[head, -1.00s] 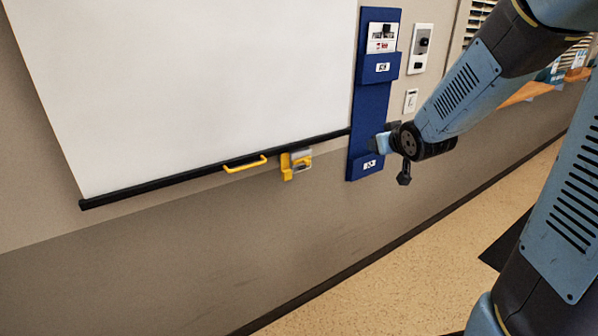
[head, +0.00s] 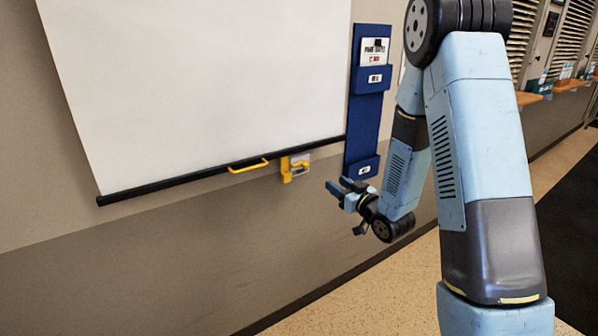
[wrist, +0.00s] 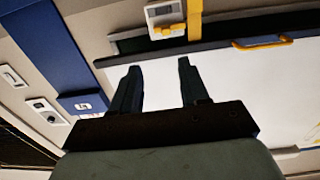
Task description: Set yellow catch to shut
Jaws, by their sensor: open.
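The yellow catch (head: 287,170) is on the wall just under the screen's bottom bar, beside a small pale plate. In the wrist view the catch (wrist: 194,20) shows at the top as an upright yellow bar next to the pale plate (wrist: 164,16). Whether it is shut I cannot tell. My gripper (head: 340,187) is open and empty, right of the catch and a little lower, apart from it. In the wrist view my gripper (wrist: 158,68) has its two fingers spread, pointing up towards the plate and catch, touching neither.
A white screen (head: 210,80) with a black bottom bar (head: 150,189) hangs on the wall. A yellow handle (head: 248,166) sits on that bar, left of the catch. A blue wall holder (head: 366,115) is to the right, close by my gripper. Floor below is clear.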

